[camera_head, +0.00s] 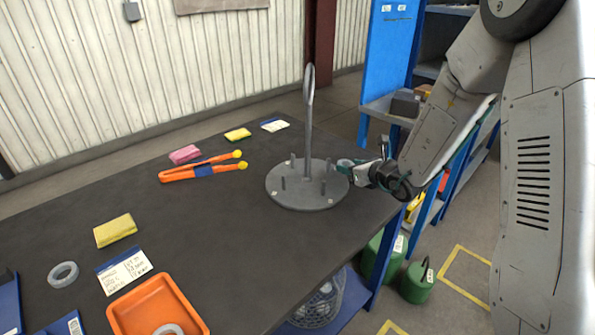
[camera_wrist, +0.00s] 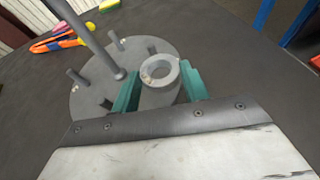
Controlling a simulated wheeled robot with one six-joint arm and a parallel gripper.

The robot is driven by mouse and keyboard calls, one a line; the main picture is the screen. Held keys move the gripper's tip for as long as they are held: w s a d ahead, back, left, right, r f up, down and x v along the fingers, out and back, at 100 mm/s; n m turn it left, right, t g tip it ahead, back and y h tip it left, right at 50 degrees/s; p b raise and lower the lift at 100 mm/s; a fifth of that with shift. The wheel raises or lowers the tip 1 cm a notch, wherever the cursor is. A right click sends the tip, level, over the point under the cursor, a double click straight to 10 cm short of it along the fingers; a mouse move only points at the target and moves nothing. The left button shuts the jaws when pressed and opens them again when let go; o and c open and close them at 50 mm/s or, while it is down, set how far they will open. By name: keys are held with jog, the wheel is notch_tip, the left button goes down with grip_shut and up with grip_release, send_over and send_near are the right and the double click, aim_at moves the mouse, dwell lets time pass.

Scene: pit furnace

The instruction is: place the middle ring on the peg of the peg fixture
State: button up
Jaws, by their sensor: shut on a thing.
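The peg fixture (camera_head: 283,199) is a round grey base near the table's right end. It has a tall central post (camera_head: 309,130) with a loop at the top and several short upright pegs around it. It also shows in the wrist view (camera_wrist: 88,95). My gripper (camera_head: 345,164) is at the fixture's right edge. In the wrist view its teal fingers (camera_wrist: 160,82) are shut on a grey ring (camera_wrist: 147,70), hole facing the camera, over the base's near right part. I cannot tell whether a peg is inside the ring. In the head view the fingers mostly hide it.
Another grey ring (camera_head: 63,274) lies at the table's left. An orange tray (camera_head: 128,315) at the front holds a ring (camera_head: 168,330), partly cut off. Orange tongs (camera_head: 203,170) lie left of the fixture. A yellow sponge (camera_head: 115,230) and a label card (camera_head: 124,270) lie nearby.

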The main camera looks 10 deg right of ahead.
notch_tip(320, 180, up, 5)
jog(key=n+g+y, duration=0.1)
jog(key=n+y, duration=0.1)
send_over(333, 175)
jog(key=shift+n+y, duration=0.3)
notch_tip(333, 175, down, 10)
jog(key=shift+r, duration=0.15)
jog(key=shift+w+f, duration=0.1)
jog(key=shift+f, duration=0.1)
jog(key=o, duration=1.1)
jog(key=shift+r, duration=0.15)
